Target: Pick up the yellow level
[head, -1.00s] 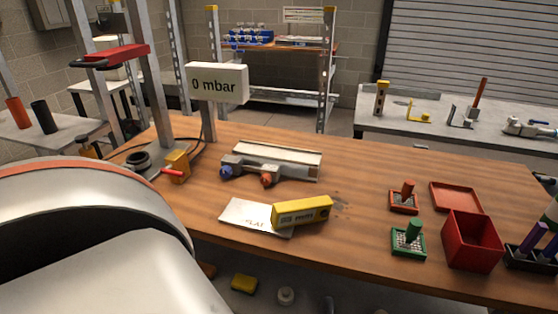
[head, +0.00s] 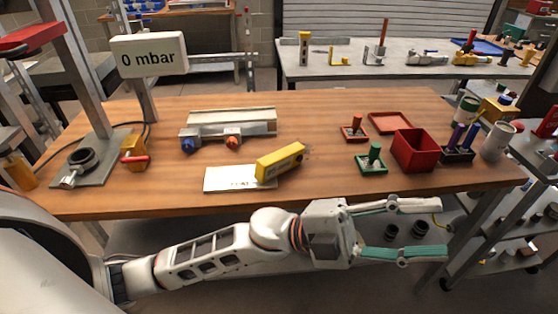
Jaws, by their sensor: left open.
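The yellow level (head: 280,162) is a short yellow block with small markings on its front face. It lies at an angle on the wooden table (head: 330,120), its left end over or against a white card (head: 230,179). My left gripper (head: 420,228) is open and empty, in front of the table's front edge and to the right of the level. Its two fingers point right, apart from the level. My right gripper is out of view.
A grey fixture with blue and orange knobs (head: 228,125) lies behind the level. Right of it are a red stamp (head: 354,129), a green stamp (head: 372,160), a red box (head: 414,151) and a pen holder (head: 458,153). A pressure display (head: 149,56) stands at left.

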